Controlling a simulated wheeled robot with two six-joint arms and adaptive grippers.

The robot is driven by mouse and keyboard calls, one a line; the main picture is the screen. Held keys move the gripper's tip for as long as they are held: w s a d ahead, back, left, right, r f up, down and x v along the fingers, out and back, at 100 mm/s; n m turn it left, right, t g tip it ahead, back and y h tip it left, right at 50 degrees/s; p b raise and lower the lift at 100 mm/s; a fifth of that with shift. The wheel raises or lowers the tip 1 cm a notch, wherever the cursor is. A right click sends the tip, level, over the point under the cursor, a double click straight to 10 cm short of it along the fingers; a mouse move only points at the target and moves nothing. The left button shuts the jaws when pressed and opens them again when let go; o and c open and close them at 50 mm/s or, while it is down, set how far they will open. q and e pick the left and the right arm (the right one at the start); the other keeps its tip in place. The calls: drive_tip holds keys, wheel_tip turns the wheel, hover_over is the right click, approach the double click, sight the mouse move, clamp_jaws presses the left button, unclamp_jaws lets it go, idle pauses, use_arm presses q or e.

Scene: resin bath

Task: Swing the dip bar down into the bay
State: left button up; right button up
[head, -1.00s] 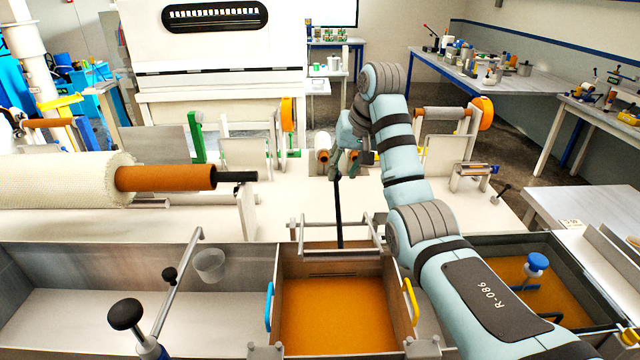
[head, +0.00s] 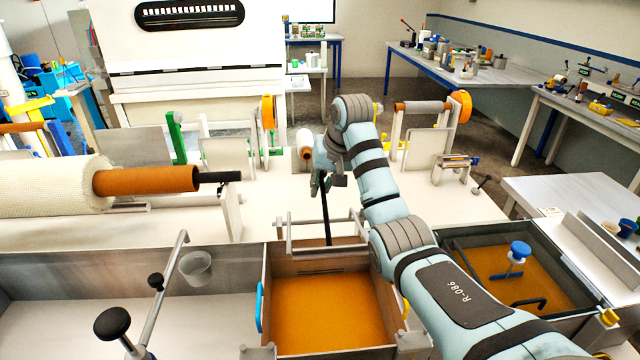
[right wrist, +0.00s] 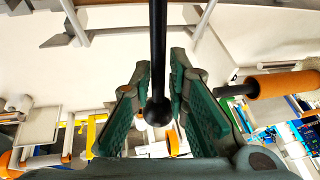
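The dip bar is a metal frame of crossbars (head: 322,243) at the back edge of a bay of orange resin (head: 330,305). A black lever (head: 327,222) stands up from it, nearly upright. In the right wrist view the lever (right wrist: 158,45) ends in a black ball and runs between the fingers. My right gripper (head: 321,185) is at the lever's upper end; in the right wrist view its green-padded fingers (right wrist: 159,75) stand on both sides of the lever, with narrow gaps showing. The ball lies between the fingers. My left gripper is not in view.
A grey trough (head: 70,325) with a clear cup (head: 196,267) lies left of the bay. Another resin tank (head: 560,290) with a blue knob (head: 520,250) is at right. A white fabric roll (head: 50,185) on an orange core lies at left. My right arm crosses over the bay's right side.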

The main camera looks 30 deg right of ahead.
clamp_jaws()
drive_tip(key=shift+s+f, duration=0.1)
drive_tip(key=shift+s, duration=0.05)
drive_tip(key=shift+s+a+f+t, duration=0.1)
drive_tip(key=shift+s+t, duration=0.1)
drive_tip(key=shift+t, duration=0.1)
drive_tip(key=shift+s+a+f+t+h+b, duration=0.4)
drive_tip(key=shift+s+f+t+b, duration=0.1)
drive_tip(key=shift+s+b, duration=0.15)
drive_tip(key=s+a+f+t+h+b, duration=0.2)
drive_tip(key=s+f+t+b, duration=0.2)
drive_tip(key=s+f, duration=0.1)
drive_tip(key=shift+s+a+n+t, duration=0.25)
drive_tip(key=shift+n+t, duration=0.15)
drive_tip(key=o, duration=0.6)
unclamp_jaws()
drive_tip(key=shift+w, duration=0.1)
